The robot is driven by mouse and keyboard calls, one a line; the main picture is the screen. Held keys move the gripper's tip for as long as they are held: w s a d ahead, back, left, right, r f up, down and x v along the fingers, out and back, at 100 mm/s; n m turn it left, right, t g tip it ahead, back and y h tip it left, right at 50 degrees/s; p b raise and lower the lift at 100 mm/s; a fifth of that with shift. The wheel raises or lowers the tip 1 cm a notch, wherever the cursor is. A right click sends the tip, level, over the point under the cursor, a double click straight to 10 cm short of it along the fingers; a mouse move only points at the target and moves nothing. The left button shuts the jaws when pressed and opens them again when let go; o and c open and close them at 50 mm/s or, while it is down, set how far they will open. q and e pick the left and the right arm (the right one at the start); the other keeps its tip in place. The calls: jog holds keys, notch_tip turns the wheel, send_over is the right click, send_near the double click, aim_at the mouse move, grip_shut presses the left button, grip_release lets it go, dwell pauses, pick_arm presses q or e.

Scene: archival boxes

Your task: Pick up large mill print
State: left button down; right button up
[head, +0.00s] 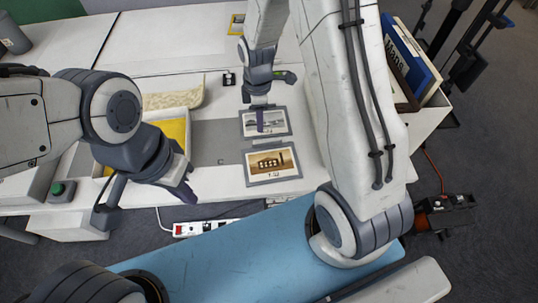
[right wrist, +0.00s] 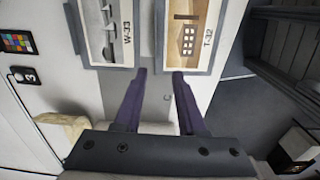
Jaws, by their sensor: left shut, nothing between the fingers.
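A sepia print of a mill-like building with windows and a chimney (head: 272,161), in a grey border, lies flat on the white table; the right wrist view shows it (right wrist: 188,42) marked T-32. A greyer print (head: 277,122) lies just beyond it, marked W-33 in the right wrist view (right wrist: 108,28). I cannot tell by label which is the large mill print. My right gripper (head: 262,124) is over the greyer print, partly covering it; in its wrist view the fingers (right wrist: 159,73) are apart and empty, tips near the gap between prints. My left gripper (head: 186,192) is shut and empty near the table's front edge.
A yellow-lined tray (head: 175,131) is behind my left gripper. A beige padded piece (head: 175,99) lies beyond it. A white bin with upright folders (head: 424,75) stands at the right. A green button box (head: 61,190) sits at the left edge. A power strip (head: 205,227) lies below the table.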

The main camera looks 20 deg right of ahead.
aim_at(267, 143)
jog(key=shift+n, duration=0.4)
jog(key=f, duration=0.2)
jog(key=d+f, duration=0.1)
jog(key=f, duration=0.1)
jog(key=w+d+f, duration=0.1)
jog(key=f, duration=0.1)
jog(key=shift+d+f, duration=0.2)
jog(key=shift+f, duration=0.1)
jog(key=shift+s+f+p, duration=0.2)
jog(key=shift+f+p, duration=0.6)
jog(key=shift+f, duration=2.3)
grip_shut()
